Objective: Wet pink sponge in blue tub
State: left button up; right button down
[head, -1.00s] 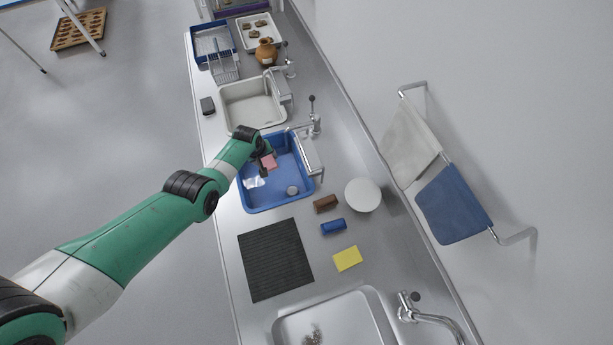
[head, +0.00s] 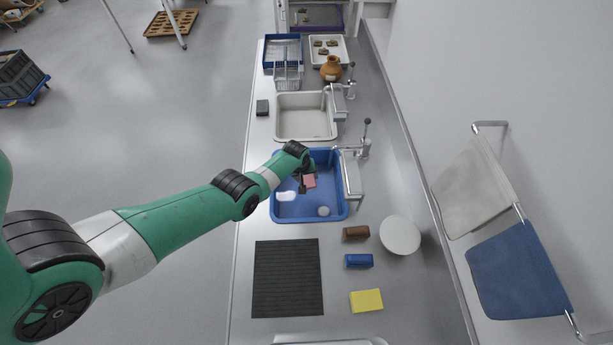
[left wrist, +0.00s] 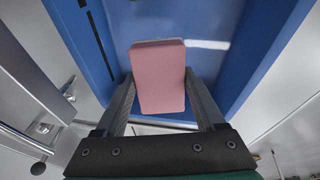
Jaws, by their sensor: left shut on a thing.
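The pink sponge (head: 309,181) is a small block within the outline of the blue tub (head: 330,196). My left gripper (head: 303,185) reaches into the tub area from the left and is shut on the sponge. In the left wrist view the sponge (left wrist: 159,85) sits between the two fingers, with blue tub surface (left wrist: 228,80) behind it. I cannot tell its exact height above the tub floor, or whether it is wet. My right gripper is not in view.
A pale sink (head: 305,124) lies behind the tub, with a lever tap (head: 364,143) at the tub's right. A brown block (head: 356,233), a blue block (head: 359,261), a yellow sponge (head: 366,300), a white plate (head: 400,235) and a dark ribbed mat (head: 288,278) lie in front.

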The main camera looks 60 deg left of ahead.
pick_arm(q)
notch_tip(320, 180, down, 7)
jog(key=b, duration=0.6)
jog(key=shift+r, duration=0.1)
